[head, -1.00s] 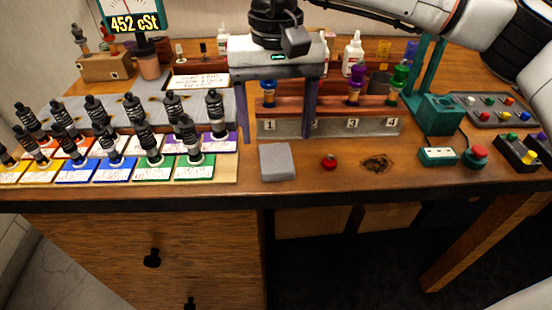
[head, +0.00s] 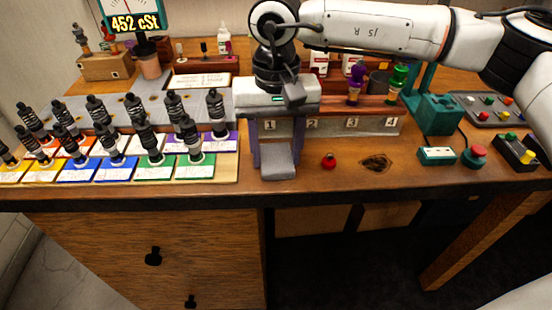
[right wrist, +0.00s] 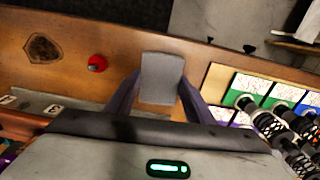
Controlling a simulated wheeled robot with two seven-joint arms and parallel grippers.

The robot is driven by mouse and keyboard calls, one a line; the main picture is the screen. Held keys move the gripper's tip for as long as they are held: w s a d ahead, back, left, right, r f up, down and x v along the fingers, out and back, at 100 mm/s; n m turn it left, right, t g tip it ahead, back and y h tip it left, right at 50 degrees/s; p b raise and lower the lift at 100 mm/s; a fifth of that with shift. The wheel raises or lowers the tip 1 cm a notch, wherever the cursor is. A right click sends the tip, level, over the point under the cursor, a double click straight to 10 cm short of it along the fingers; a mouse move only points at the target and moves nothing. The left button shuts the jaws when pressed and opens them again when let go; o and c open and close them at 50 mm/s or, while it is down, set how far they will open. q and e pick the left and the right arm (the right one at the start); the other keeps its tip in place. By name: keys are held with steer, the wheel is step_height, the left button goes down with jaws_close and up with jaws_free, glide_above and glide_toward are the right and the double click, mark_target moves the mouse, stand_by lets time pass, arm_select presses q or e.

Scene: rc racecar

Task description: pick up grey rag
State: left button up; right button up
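The grey rag (head: 278,163) is a flat grey square on the wooden table near its front edge. My right gripper (head: 275,158) is lowered around it in the head view, with a purple finger at either side. In the right wrist view the rag (right wrist: 161,78) lies between the fingertips of the right gripper (right wrist: 158,88). The fingers are spread apart, and I cannot tell whether they touch the rag's sides. My left gripper is in neither view.
A red knobbed object (head: 328,161) sits just right of the rag. A board of coloured cards (head: 195,172) with several black shock absorbers stands close on the left. Behind is a numbered rack (head: 330,126). A red button (head: 474,156) is at the far right.

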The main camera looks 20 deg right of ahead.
mark_target(276, 157)
steer(key=shift+c, duration=1.2)
step_height(276, 157, up, 10)
steer(key=o, duration=0.5)
steer(key=c, duration=0.4)
